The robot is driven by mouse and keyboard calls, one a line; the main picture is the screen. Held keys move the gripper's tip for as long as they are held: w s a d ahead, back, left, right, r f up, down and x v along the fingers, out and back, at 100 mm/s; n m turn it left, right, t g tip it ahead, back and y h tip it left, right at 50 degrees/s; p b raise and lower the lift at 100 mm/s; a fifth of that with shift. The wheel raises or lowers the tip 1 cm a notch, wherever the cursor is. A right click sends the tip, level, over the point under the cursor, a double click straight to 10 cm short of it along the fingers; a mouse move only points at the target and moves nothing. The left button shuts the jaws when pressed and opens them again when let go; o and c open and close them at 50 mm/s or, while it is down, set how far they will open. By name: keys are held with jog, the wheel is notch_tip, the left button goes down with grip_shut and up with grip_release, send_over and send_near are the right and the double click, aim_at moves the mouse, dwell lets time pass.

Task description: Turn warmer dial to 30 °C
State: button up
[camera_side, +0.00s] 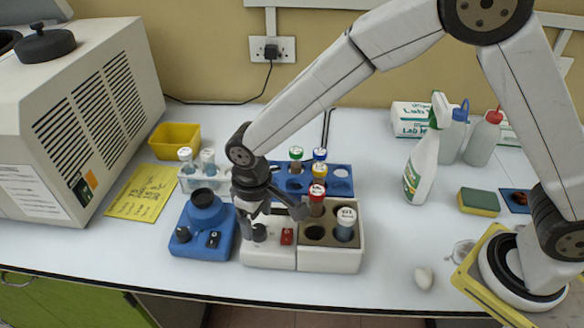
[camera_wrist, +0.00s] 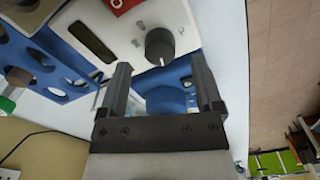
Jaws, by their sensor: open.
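The warmer (camera_side: 270,257) is a white block at the table's front. Its right half has round wells with a red-capped vial (camera_side: 317,198) and a white-capped vial (camera_side: 346,222). A red switch (camera_side: 287,236) is on its control side. The dark round dial (camera_wrist: 160,45) shows in the wrist view beside a dark display strip (camera_wrist: 90,43); its setting cannot be read. My gripper (camera_wrist: 160,64) is open and empty, with its fingers spread to either side of the dial's line in that view. In the side view my gripper (camera_side: 270,208) is over the control side and partly hides it.
A blue mixer (camera_side: 205,226) stands close left of the warmer. Behind are a blue rack (camera_side: 340,181) with capped vials and a pale rack (camera_side: 190,182). A spray bottle (camera_side: 421,165) and sponge (camera_side: 479,202) stand right. The table between warmer and sponge is mostly clear.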

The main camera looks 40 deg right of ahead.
aim_at(258, 229)
jog(key=shift+r, duration=2.45)
jog(key=w+d+r+n+t+h, duration=0.1)
jog(key=w+d+t, duration=0.1)
jog(key=d, duration=0.4)
jog(key=w+d+r+n+t, duration=0.1)
jog(key=d+t, duration=0.1)
jog(key=d, duration=0.4)
jog(key=s+d+f+m+g+y, duration=0.1)
jog(key=s+d+f+m, duration=0.1)
jog(key=s+d+m, duration=0.4)
jog(key=s+d, duration=0.5)
jog(key=s, duration=0.3)
jog(key=shift+d+m, duration=0.3)
